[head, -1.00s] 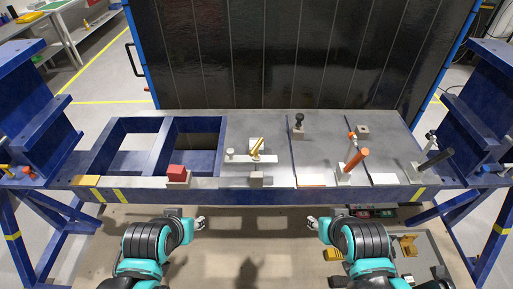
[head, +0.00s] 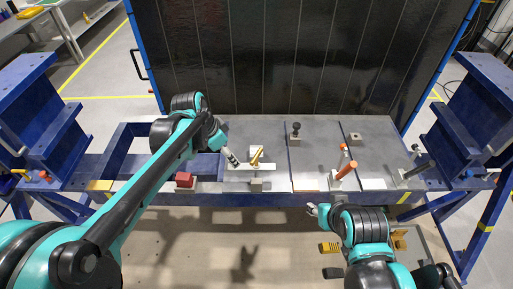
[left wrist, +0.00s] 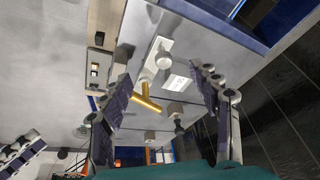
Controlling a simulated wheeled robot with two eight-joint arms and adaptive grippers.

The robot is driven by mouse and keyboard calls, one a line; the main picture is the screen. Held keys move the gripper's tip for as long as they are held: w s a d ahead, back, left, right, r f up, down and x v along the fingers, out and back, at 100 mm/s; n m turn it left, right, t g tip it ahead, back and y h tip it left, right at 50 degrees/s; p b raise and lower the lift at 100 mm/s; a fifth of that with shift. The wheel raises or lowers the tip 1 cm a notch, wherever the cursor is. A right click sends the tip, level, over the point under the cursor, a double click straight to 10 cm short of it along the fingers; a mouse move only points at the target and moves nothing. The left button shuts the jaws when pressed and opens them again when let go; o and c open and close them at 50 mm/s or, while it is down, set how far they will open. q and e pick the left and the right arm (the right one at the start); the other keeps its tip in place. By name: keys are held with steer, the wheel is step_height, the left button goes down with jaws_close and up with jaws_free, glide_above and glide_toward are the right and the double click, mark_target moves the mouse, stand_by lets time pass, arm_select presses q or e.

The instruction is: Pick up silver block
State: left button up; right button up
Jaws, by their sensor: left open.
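A small grey, silver-looking block (head: 256,185) sits at the front edge of the table, below a gold-handled clamp (head: 257,156). Another small grey block (head: 354,137) stands toward the back right; I cannot tell which one is the silver block. My left gripper (head: 235,160) is over the table, just left of the clamp. In the left wrist view the left gripper (left wrist: 162,66) is open and empty, its fingers on either side of the gold handle (left wrist: 146,98) and a pale strip (left wrist: 157,58). My right gripper (head: 317,210) is in front of the table, away from the blocks; its jaws are too small to read.
A red block (head: 184,180) stands at the front edge on the left. A black-knobbed post (head: 295,133) and an orange-handled clamp (head: 346,171) stand on the right. Blue frame openings lie at the left, and a dark panel (head: 310,60) rises behind.

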mark_target(256, 151)
arm_select(q)
steer(key=w+d+f+m+g+p, duration=0.1)
steer(key=w+d+m, duration=0.1)
steer(key=w, duration=0.1)
steer(key=w+d+f+m+g+h+p, duration=0.1)
steer(key=w+d+m+p, duration=0.1)
steer(key=w, duration=0.1)
steer(key=w+d+f+m+p, duration=0.2)
steer(key=w+m, duration=0.1)
steer(key=shift+w+d+g+h, duration=0.3)
steer(key=shift+d+g+h, duration=0.1)
steer(key=x, duration=0.7)
steer(key=shift+w+a+f, duration=0.15)
steer(key=shift+f, duration=0.15)
steer(key=c, duration=1.3)
steer(key=shift+r, duration=0.15)
